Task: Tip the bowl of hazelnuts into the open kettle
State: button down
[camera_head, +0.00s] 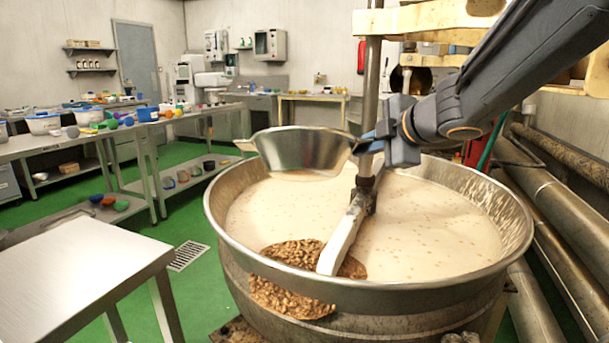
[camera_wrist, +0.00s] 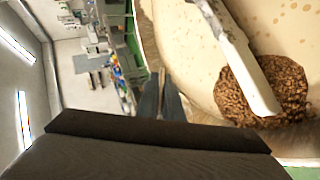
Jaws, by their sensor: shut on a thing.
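A shiny steel bowl (camera_head: 303,152) hangs in the air over the left part of the open kettle (camera_head: 480,288). My gripper (camera_head: 371,140) is shut on the bowl's right side. The bowl's inside is hidden, so I cannot tell what it holds. The kettle holds pale, speckled nougat (camera_head: 430,215). A brown heap of hazelnuts (camera_head: 295,254) lies on the nougat near the front rim. Brown nuts also show below the rim, against the outer wall. In the wrist view my fingertips (camera_wrist: 161,90) show, with the hazelnut heap (camera_wrist: 262,92) to the right; the bowl is not clearly visible there.
A pale stirring paddle (camera_head: 343,236) on an upright metal shaft (camera_head: 371,85) stands in the kettle, close right of the bowl. A bare steel table (camera_head: 75,270) stands at front left. Cluttered benches line the back left. Pipes (camera_head: 560,220) run along the right. Green floor lies between.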

jog(key=shift+r+n+t+y+b, duration=0.15)
jog(key=shift+t+b, duration=0.5)
jog(key=shift+b, duration=2.2)
jog(key=shift+r+n+t+y+b, duration=0.2)
jog(key=shift+t+b, duration=0.45)
jog(key=shift+b, duration=2.15)
jog(key=shift+a+r+n+t+b, duration=0.1)
jog(key=shift+n+t+b, duration=0.15)
jog(key=shift+t+b, duration=0.05)
jog(key=shift+r+n+t+y+b, duration=0.15)
jog(key=shift+n+t+y+b, duration=0.25)
jog(key=shift+t, duration=0.3)
jog(key=shift+r, duration=0.25)
jog(key=shift+s, duration=0.1)
